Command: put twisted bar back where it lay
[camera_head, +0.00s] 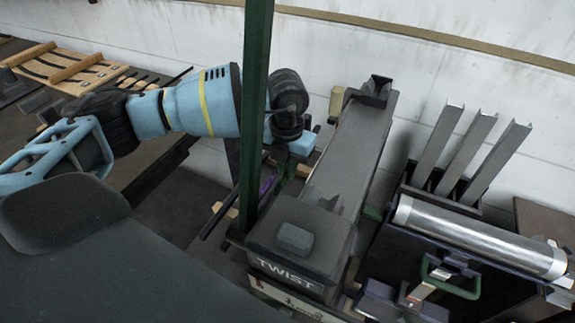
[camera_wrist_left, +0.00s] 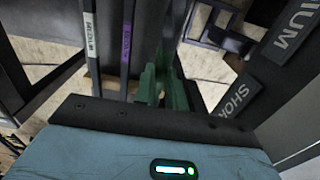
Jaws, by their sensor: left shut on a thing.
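My left gripper (camera_head: 284,161) is beside the green post, left of the grey TWIST machine (camera_head: 300,242). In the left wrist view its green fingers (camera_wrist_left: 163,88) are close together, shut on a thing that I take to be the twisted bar. The held bar is mostly hidden by the fingers. Two dark bars show left of the fingers there: one with a white label (camera_wrist_left: 90,38), one with a purple label (camera_wrist_left: 126,40). The purple label shows in the head view (camera_head: 267,184), low behind the post. My right gripper is not in view.
The dark green post (camera_head: 256,80) stands upright in front of my left wrist. Three grey channel bars (camera_head: 468,152) and a shiny roller (camera_head: 480,236) are at the right. A wooden rack (camera_head: 62,66) lies far left. A SHORT label (camera_wrist_left: 236,94) is right of the fingers.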

